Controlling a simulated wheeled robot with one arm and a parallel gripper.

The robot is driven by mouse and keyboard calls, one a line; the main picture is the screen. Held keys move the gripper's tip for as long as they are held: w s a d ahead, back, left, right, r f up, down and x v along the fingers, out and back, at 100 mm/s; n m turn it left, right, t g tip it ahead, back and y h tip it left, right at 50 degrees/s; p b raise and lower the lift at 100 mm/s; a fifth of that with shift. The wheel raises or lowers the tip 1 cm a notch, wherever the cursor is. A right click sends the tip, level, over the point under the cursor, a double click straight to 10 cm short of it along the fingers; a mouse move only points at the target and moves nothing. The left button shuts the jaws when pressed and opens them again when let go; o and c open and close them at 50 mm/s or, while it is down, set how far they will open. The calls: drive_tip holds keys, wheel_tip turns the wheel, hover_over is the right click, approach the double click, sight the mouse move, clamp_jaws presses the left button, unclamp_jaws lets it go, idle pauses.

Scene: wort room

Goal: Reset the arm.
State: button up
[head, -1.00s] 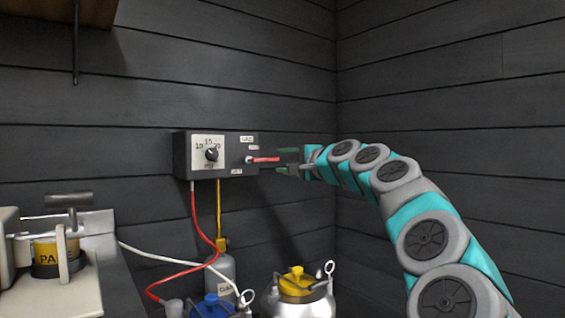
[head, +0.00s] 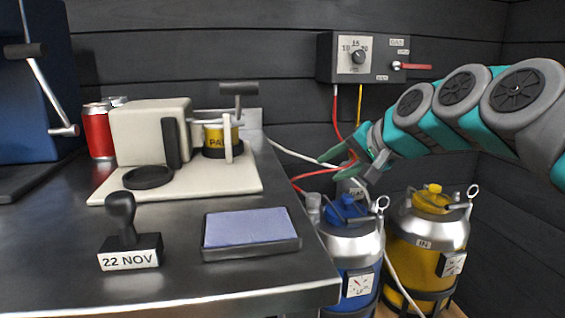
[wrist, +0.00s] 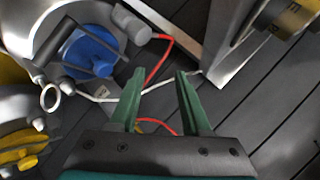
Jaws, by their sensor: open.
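My gripper (head: 345,160) is open and empty in the head view, its green fingers pointing left. It hangs in the air right of the bench edge, in front of the dark wall and above the kegs. In the wrist view its two green fingers (wrist: 156,100) are spread with nothing between them; red and white hoses show beyond. My teal and grey arm reaches in from the right in the head view.
A metal bench (head: 190,285) holds a date stamp (head: 128,240), an ink pad (head: 250,232), a cream machine (head: 150,130) and a red can (head: 97,132). A blue keg (head: 350,245) and a yellow keg (head: 425,240) stand below. A control box (head: 365,58) with a red lever (head: 412,66) is on the wall.

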drive_tip(key=s+a+f+n+g+h, duration=0.2)
drive_tip(key=s+f+n+g+h, duration=0.3)
drive_tip(key=s+f, duration=1.3)
drive_tip(key=s+d+f+g, duration=0.2)
drive_tip(key=s+f, duration=0.3)
drive_tip(key=s, duration=0.4)
drive_tip(key=s+d+f+g+h, duration=0.1)
drive_tip(key=s+d+f+g, duration=0.2)
drive_tip(key=s+f, duration=0.3)
drive_tip(key=s+d, duration=0.1)
drive_tip(key=s, duration=0.2)
drive_tip(key=shift+s+d+f+n+g, duration=0.15)
drive_tip(key=shift+f+n+g, duration=0.15)
